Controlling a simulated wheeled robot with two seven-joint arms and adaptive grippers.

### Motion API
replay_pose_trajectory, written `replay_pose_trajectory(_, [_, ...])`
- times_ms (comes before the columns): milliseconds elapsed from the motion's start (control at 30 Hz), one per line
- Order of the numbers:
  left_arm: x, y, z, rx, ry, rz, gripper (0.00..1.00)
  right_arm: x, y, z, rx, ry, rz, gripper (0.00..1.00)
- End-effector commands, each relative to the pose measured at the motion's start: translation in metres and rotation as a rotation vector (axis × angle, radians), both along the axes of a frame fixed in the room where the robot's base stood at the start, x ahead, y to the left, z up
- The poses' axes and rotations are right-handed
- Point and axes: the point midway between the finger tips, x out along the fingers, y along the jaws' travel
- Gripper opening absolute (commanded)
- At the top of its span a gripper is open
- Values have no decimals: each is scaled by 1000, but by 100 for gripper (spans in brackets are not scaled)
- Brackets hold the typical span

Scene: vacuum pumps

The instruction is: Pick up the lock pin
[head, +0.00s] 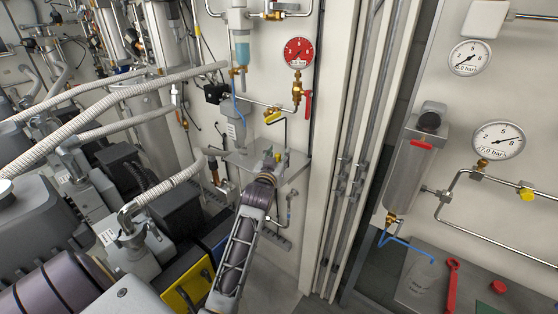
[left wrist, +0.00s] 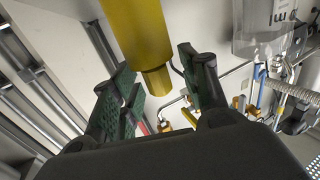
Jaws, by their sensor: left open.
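A yellow stepped cylinder (left wrist: 140,32), which looks like the lock pin, hangs into the left wrist view from the top, with its narrower end toward my gripper. My left gripper (left wrist: 155,78) is open, with one green-padded finger on each side of the narrow end. I see no clear contact between pads and cylinder. In the head view my left gripper (head: 274,160) is small, at the end of my arm beside the grey wall shelf. A small yellow spot (head: 277,156) shows there, too small to make out. My right gripper is not in view.
The grey shelf (head: 240,160) and wall pipework surround my left gripper. A red gauge (head: 298,52) and a red-handled valve (head: 308,104) are above it. Ribbed hoses (head: 120,92) and pumps crowd the left. A red wrench (head: 452,285) lies at lower right.

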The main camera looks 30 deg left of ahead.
Motion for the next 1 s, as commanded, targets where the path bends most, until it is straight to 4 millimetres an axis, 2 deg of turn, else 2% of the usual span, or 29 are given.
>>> replay_pose_trajectory(367, [0,0,0,0,0,0,44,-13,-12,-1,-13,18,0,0])
replay_pose_trajectory(700, [0,0,1,0,-1,0,0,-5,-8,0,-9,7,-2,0])
replay_pose_trajectory(1000, [0,0,1,0,-1,0,0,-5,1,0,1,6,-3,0])
